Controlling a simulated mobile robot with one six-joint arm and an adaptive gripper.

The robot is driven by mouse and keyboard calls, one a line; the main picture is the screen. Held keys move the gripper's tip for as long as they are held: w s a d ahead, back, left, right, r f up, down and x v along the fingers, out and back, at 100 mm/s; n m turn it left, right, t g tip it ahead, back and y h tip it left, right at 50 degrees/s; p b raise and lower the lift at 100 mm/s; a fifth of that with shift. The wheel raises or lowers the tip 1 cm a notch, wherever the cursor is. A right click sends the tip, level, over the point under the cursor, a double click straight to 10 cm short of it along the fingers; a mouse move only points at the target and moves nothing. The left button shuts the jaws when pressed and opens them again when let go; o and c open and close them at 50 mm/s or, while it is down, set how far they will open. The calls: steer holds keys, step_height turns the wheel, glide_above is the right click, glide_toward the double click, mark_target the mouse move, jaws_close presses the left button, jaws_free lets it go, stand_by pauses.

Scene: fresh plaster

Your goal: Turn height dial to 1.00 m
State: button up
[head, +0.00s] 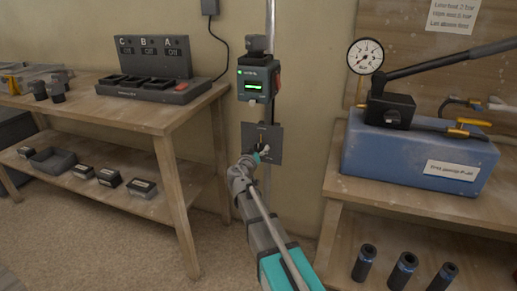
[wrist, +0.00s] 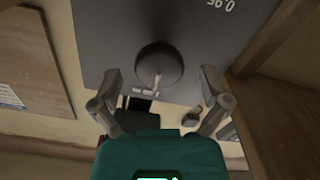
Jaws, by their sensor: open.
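The height dial (wrist: 158,62) is a dark round knob with a pale pointer mark. It stands out from a grey plate (wrist: 105,35) marked 0.95, which reads upside down in the wrist view. The pointer mark lies toward the bottom of that picture. My gripper (wrist: 161,84) is open, with one finger on each side of the dial and a gap to it on both sides. In the head view my gripper (head: 259,154) is in front of the plate (head: 274,137) and hides much of the dial.
A dark unit with a green display (head: 255,86) sits on the pole above the plate. A wooden bench (head: 155,113) with a charger (head: 150,90) stands left. A blue pump tank (head: 410,155) with a gauge (head: 365,56) stands on the right bench.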

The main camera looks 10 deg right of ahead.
steer(key=v, duration=1)
steer(key=shift+s, duration=0.3)
steer(key=s+d+f+m+g, duration=0.2)
steer(key=s+d+f+g, duration=0.65)
steer(key=d+f, duration=0.25)
steer(key=s+a+f+n+g+y, duration=0.1)
steer(key=s+f+n+g+y, duration=0.1)
steer(key=s+f+g+y, duration=0.35)
steer(key=s+f+n+g+y, duration=0.2)
steer(key=s+y, duration=0.1)
steer(key=s, duration=0.5)
step_height(320, 180, up, 35)
steer(key=p, duration=3.5)
steer(key=shift+a, duration=0.2)
steer(key=shift+r, duration=0.1)
